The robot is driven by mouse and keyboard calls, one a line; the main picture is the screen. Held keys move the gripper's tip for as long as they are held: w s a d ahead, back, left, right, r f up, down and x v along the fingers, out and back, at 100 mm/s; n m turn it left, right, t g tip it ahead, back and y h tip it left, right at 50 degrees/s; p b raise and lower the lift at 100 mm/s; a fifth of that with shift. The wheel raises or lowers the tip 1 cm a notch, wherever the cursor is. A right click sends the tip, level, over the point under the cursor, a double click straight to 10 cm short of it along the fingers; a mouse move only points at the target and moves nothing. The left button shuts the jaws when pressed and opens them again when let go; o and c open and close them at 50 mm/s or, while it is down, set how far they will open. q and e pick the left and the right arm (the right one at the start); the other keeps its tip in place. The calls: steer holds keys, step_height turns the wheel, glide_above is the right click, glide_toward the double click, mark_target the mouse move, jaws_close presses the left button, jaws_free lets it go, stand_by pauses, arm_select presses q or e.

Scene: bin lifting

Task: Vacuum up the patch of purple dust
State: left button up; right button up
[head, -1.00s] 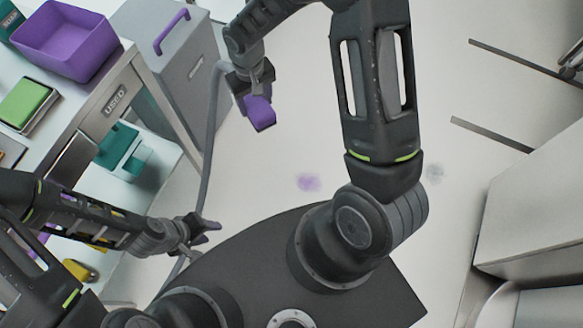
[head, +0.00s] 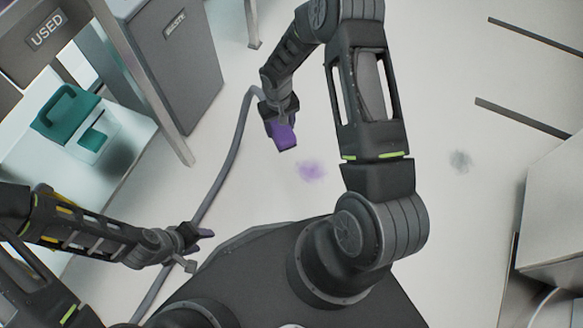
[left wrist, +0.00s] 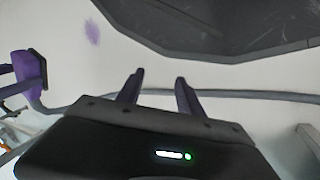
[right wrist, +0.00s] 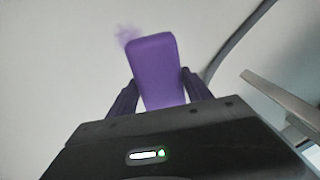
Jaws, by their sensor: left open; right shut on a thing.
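The patch of purple dust (head: 311,171) lies on the pale floor in front of my base. It also shows in the left wrist view (left wrist: 92,32) and, partly hidden behind the nozzle, in the right wrist view (right wrist: 127,35). My right gripper (head: 274,112) is shut on the purple vacuum nozzle (head: 283,136), just up and left of the dust in the head view. The nozzle (right wrist: 155,65) fills the space between its fingers. A grey hose (head: 222,168) runs from near this gripper down to the lower left. My left gripper (head: 197,243) is open and empty, near the hose; its fingers show apart (left wrist: 158,88).
A grey dust patch (head: 460,161) lies on the floor to the right. A table marked USED (head: 47,32), a teal container (head: 72,115) and a grey waste bin (head: 180,55) stand at the left. White furniture (head: 553,190) stands at the right.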

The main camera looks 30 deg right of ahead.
arm_select(q)
step_height(320, 180, down, 14)
steer(key=w+b, duration=0.1)
steer(key=b, duration=0.9)
steer(key=shift+a+r, duration=0.15)
steer(key=shift+a, duration=0.15)
arm_select(e)
steer(key=s+d+f, duration=0.1)
steer(key=d+f, duration=0.2)
steer(key=f, duration=1.7)
steer(key=shift+s+d+m, duration=0.15)
steer(key=shift+s+m, duration=0.05)
steer(key=shift+m, duration=0.1)
arm_select(q)
steer(key=shift+w, duration=0.1)
arm_select(e)
steer(key=shift+f, duration=0.1)
